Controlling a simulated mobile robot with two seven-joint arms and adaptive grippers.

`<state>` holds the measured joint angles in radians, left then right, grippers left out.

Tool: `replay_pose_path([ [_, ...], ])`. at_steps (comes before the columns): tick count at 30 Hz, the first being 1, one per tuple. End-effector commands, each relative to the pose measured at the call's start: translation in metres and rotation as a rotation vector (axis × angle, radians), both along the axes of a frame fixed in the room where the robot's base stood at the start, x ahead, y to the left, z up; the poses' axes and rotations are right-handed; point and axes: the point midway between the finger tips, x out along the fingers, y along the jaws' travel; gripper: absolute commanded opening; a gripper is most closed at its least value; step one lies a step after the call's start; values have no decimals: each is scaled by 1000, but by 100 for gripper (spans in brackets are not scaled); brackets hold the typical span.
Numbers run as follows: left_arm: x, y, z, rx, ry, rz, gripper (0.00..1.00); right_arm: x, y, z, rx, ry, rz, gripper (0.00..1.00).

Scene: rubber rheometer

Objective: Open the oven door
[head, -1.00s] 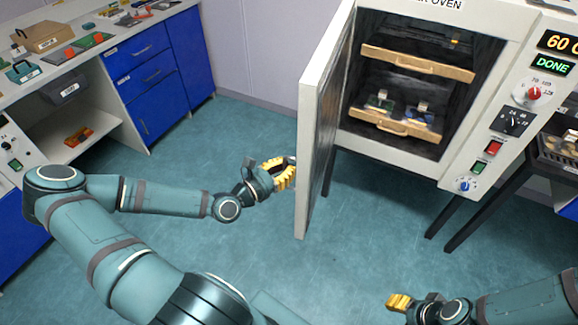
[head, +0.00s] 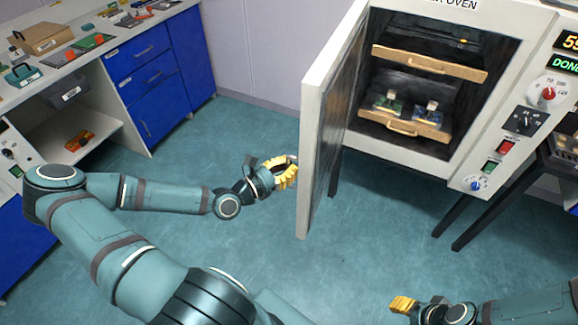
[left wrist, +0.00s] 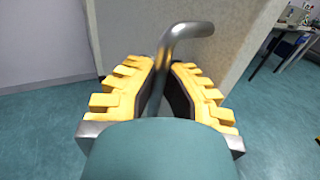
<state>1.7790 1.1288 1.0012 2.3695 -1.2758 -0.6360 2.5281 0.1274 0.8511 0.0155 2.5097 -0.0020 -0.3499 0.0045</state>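The white oven door (head: 320,135) stands wide open, swung out to the left of the oven (head: 402,154). The oven's dark inside shows two wooden racks, an upper one (head: 428,64) and a lower one (head: 404,128) carrying small samples. My left gripper (head: 290,170) is at the outer face of the door near its free edge. In the left wrist view its yellow fingers (left wrist: 160,85) lie on both sides of the bent metal handle (left wrist: 186,31) and appear closed on it. My right gripper (head: 402,304) is low at the right, away from the oven; its finger gap is unclear.
A control panel (head: 523,120) with knobs and buttons is on the oven's right side. Blue drawers (head: 140,46) and a bench with trays stand at the left. The floor (head: 240,130) between bench and door is clear. Dark oven legs stand below the oven.

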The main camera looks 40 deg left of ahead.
Motion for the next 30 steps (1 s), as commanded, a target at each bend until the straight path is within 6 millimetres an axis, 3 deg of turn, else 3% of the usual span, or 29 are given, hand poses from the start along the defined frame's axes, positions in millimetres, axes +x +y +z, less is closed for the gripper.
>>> replay_pose_path([
  [8, -2, -1, -3, -1, 10, -2, 0, 0, 0, 0, 0, 0, 0, 47],
  [9, -2, -1, -3, -2, 9, -2, 21, 0, 0, 0, 0, 0, 0, 47],
  [11, -2, -1, -3, -2, 8, -1, 41, 0, 0, 0, 0, 0, 0, 47],
  [23, -5, 2, -1, 1, 3, 1, 41, 0, 0, 0, 0, 0, 0, 47],
  [30, -38, 12, -1, 2, 6, 5, 41, 0, 0, 0, 0, 0, 0, 47],
])
